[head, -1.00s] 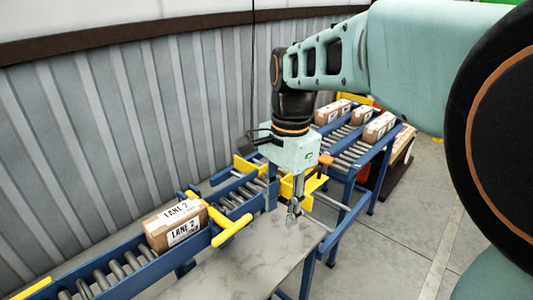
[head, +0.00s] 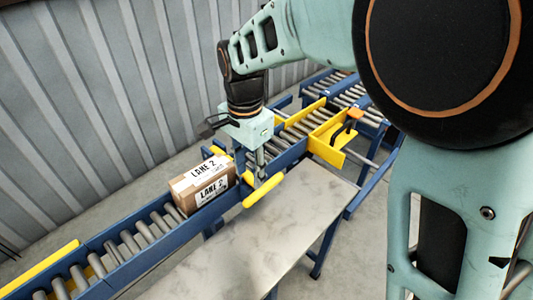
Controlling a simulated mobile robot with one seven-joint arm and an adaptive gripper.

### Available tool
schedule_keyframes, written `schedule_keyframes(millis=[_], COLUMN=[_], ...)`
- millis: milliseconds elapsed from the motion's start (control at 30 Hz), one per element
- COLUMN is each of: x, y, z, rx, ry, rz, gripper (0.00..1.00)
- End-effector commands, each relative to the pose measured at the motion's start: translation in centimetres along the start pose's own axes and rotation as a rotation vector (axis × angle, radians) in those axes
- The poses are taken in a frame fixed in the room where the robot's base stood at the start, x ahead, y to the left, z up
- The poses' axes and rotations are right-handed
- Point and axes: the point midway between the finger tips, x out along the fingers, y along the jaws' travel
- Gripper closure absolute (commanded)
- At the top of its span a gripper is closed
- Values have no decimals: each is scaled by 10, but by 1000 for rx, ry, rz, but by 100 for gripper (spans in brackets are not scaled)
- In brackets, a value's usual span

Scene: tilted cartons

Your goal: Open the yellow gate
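A yellow gate stands across the roller conveyor just beyond the carton; its yellow bar (head: 263,190) sticks out over the near side rail. A brown carton (head: 203,184) labelled "LANE 2" rests on the rollers to the left of the bar. My gripper (head: 258,176) points down right above and behind the bar, by the rail. I cannot tell whether it touches the bar. The fingers are small and partly lost against the rail, so their opening is unclear. Part of the gate is hidden behind the carton and my gripper.
A grey worktop (head: 270,235) lies in front of the conveyor, bare. Further right, a yellow plate with a black handle (head: 343,133) stands by the rollers. A corrugated wall (head: 90,110) runs behind. My arm fills the upper right.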

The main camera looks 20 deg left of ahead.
Motion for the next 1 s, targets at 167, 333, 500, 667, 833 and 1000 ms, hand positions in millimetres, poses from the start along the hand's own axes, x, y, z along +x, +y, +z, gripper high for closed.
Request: schedule_keyframes(millis=[167,333,500,667,833,1000], x=[38,67,83,87,87,87], y=[2,2,1,1,1,1], z=[1,0,0,0,0,0], rx=[0,0,0,0,0,1], ry=[-3,-3,-2,-1,-1,-2], rz=[6,4,1,0,0,0], gripper=[65,65,65,65,65,81])
